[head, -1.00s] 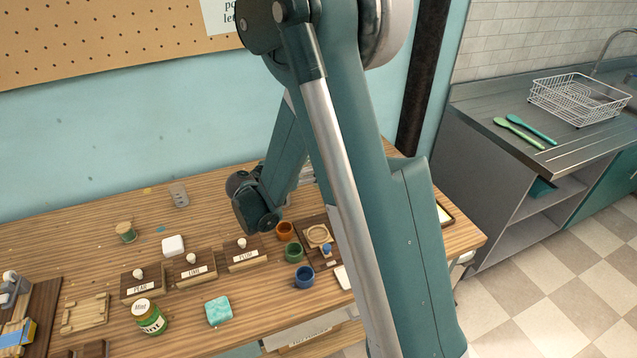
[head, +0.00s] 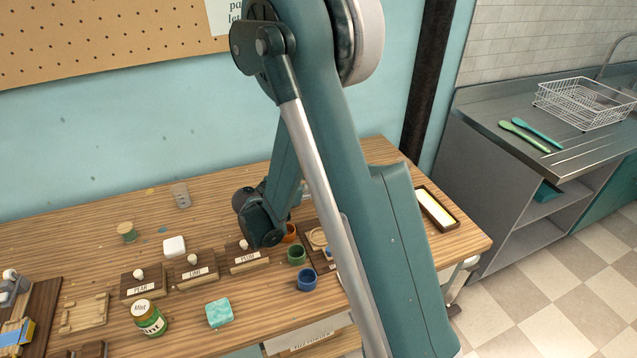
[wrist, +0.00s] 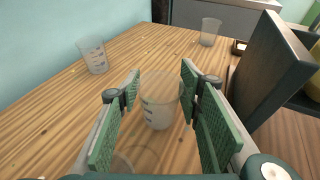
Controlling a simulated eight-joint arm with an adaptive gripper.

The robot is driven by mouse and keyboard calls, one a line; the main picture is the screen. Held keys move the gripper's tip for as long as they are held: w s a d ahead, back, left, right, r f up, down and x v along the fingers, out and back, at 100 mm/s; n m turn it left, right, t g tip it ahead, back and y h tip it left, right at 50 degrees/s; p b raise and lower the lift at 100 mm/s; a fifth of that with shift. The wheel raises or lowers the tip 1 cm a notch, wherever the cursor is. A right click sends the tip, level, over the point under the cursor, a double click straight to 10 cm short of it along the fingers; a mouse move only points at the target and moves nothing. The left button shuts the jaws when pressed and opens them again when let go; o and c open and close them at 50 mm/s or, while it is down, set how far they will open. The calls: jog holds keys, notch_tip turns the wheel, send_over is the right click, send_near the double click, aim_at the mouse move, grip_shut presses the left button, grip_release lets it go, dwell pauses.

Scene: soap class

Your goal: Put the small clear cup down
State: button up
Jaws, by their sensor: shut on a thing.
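A clear cup (wrist: 160,98) with measuring marks stands upright between the two green-padded fingers of my gripper (wrist: 161,88) in the wrist view. My gripper is shut on it. The cup's base is close to the wooden table; I cannot tell whether it touches. In the head view my arm hides the fingers and this cup. A second clear cup (wrist: 93,56) with marks stands at the back left in the wrist view; a similar cup shows in the head view (head: 181,195). A third clear cup (wrist: 210,32) stands farther back.
A dark upright panel (wrist: 272,70) rises right of my fingers. Bare wood (wrist: 55,115) lies to the left. In the head view, labelled dark blocks (head: 195,272), a green cup (head: 296,254), a blue cup (head: 307,279) and a mint jar (head: 149,318) stand near the front.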

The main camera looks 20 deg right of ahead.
jog(key=shift+f, duration=0.3)
jog(key=shift+f, duration=0.15)
jog(key=o, duration=0.7)
jog(key=shift+a+r, duration=0.1)
jog(key=shift+r, duration=0.15)
jog(key=shift+p+v, duration=1)
jog(key=shift+v, duration=4.9)
jog(key=shift+s+r, duration=0.1)
